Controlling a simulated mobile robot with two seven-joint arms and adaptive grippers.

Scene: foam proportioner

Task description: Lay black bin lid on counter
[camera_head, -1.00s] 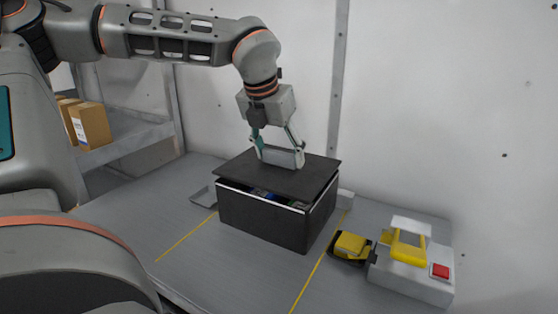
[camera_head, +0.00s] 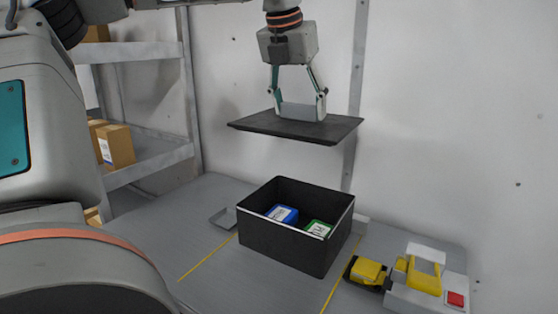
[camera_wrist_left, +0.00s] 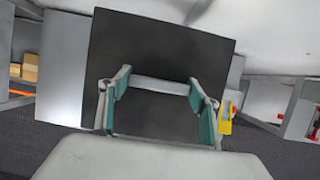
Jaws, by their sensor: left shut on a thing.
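The black bin lid (camera_head: 255,123) is a flat dark panel, held roughly level in the air above the bin in the head view. My left gripper (camera_head: 300,108) is shut on the light grey handle on top of the lid. In the left wrist view the lid (camera_wrist_left: 160,50) lies beyond the fingers (camera_wrist_left: 160,88), which close on the handle. The black bin (camera_head: 285,242) stands open on the grey counter (camera_head: 215,262), with a blue item (camera_head: 283,214) and a green item (camera_head: 318,228) inside. My right gripper is not in view.
A yellow and grey device with a red button (camera_head: 455,299) and a yellow block (camera_head: 367,271) sit right of the bin. A small grey tray (camera_head: 224,218) lies left of it. The counter's left part is clear. A shelf with boxes (camera_head: 116,146) stands at the left.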

